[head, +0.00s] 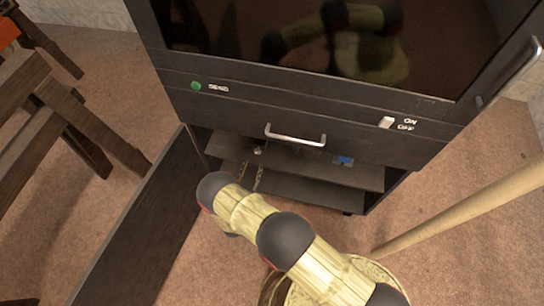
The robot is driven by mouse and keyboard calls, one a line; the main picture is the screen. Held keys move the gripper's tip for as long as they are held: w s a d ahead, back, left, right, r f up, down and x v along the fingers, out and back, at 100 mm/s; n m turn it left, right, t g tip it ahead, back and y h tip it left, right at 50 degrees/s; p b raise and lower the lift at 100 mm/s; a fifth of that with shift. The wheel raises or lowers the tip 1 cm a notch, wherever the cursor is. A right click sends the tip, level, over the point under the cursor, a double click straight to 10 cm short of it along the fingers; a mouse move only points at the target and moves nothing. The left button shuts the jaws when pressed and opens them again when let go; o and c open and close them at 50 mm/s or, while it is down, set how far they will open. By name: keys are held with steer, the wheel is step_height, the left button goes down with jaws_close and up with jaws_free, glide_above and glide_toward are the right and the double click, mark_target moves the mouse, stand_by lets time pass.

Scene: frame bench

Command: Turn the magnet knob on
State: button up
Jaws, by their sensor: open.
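A small white switch (386,122) sits on the right of the dark cabinet's front panel, beside the white words ON and OFF. The word ON is above OFF. The switch looks tilted up toward the ON side, but it is too small to be sure. No knob marked as a magnet is readable. My gripper (257,172) shows only in part beyond the dark end of my arm, low in front of the cabinet's open lower compartment. It is open, well left of and below the switch, and touches nothing that I can see.
The cabinet (300,105) has a green button (196,86) marked SEND at left and a metal handle (296,136). Its lower door (135,225) stands open at left. A shelf (330,192) lies inside. A wooden chair (60,110) stands at far left. A pale pole (460,205) crosses at right.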

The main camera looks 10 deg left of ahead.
mark_target(257, 153)
steer(key=shift+n, duration=0.5)
steer(key=w, duration=0.2)
steer(key=w+b, duration=0.1)
steer(key=w, duration=0.1)
steer(key=w+b, duration=0.1)
steer(key=w, duration=0.2)
steer(key=shift+d+f, duration=0.25)
steer(key=shift+w+r+b, duration=0.1)
steer(key=shift+w+b, duration=0.2)
steer(key=shift+w, duration=0.05)
jaws_close()
